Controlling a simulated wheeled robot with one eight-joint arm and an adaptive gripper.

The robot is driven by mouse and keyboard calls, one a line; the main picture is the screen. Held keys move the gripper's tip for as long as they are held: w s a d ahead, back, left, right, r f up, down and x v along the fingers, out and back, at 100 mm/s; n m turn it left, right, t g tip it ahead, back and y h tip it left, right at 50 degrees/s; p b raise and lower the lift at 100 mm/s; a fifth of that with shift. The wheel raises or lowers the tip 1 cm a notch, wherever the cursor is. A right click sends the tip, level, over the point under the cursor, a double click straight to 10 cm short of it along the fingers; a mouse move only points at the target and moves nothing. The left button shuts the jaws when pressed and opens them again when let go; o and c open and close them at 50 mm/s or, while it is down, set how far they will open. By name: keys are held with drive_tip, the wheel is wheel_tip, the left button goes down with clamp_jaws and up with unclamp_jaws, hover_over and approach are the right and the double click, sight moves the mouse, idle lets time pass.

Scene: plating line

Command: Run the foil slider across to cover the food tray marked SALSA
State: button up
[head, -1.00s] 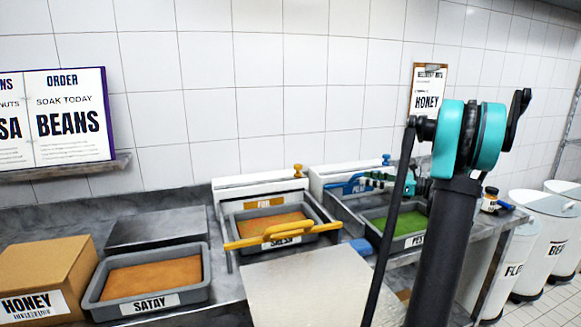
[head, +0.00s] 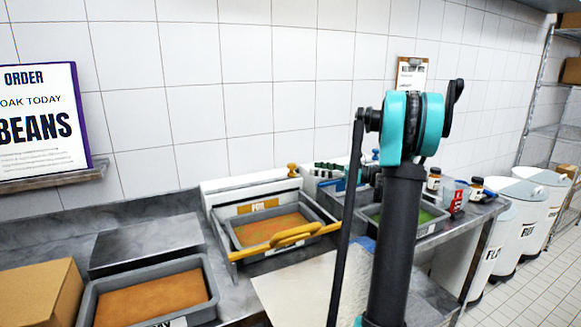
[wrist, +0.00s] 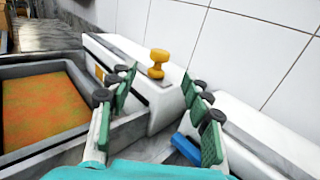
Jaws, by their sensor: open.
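The SALSA tray (head: 240,247) is grey with orange food and stands in the left dispenser on the counter. Its food shows uncovered. The white foil dispenser (head: 215,196) is behind it, with a yellow knob (head: 292,169) on top. The yellow slider bar (head: 290,238) crosses the tray's front. In the wrist view the tray (wrist: 84,88) is at left, and the yellow knob (wrist: 157,62) stands on the white dispenser (wrist: 130,72) beyond my fingers. My gripper (wrist: 155,108) is open and empty, its green pads apart. In the head view my arm partly hides the gripper's surroundings.
A second tray with green food (head: 432,212) stands to the right, with a blue handle near it. Another orange tray (head: 210,268) and a cardboard box (head: 40,290) are at left. A pale board (head: 300,282) lies in front. Jars (head: 476,186) stand at the right end.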

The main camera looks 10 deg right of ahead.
sight(291, 164)
drive_tip(key=x, duration=1)
drive_tip(key=shift+w+a, duration=0.15)
drive_tip(key=shift+a, duration=0.2)
clamp_jaws()
